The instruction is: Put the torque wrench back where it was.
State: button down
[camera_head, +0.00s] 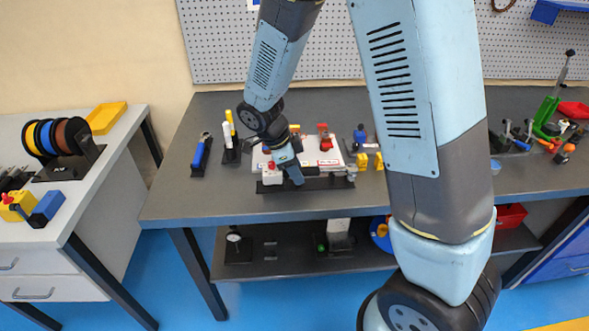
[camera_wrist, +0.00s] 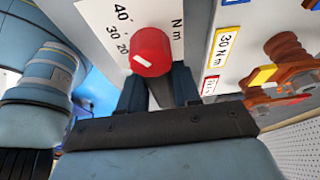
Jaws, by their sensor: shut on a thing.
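A blue-handled tool with a round metal head, which looks like the torque wrench (camera_head: 199,155), lies on a dark holder at the left of the bench. My gripper (camera_head: 292,176) is well to its right, pointing down at the front of the white machine. The knob sits on a white dial plate (camera_wrist: 102,18) marked 20, 30, 40 and N m. My arm hides part of the machine in the head view.
The dark bench (camera_head: 200,205) has a bare front strip. A stand with white and yellow tools (camera_head: 230,138) is left of the machine. A spool rack (camera_head: 75,145) is on the left table. A label (camera_wrist: 222,48) reads 30 N m.

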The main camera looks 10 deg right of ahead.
jog(key=c, duration=0.8)
grip_release()
jog(key=shift+r, duration=0.6)
jog(key=v, duration=1.2)
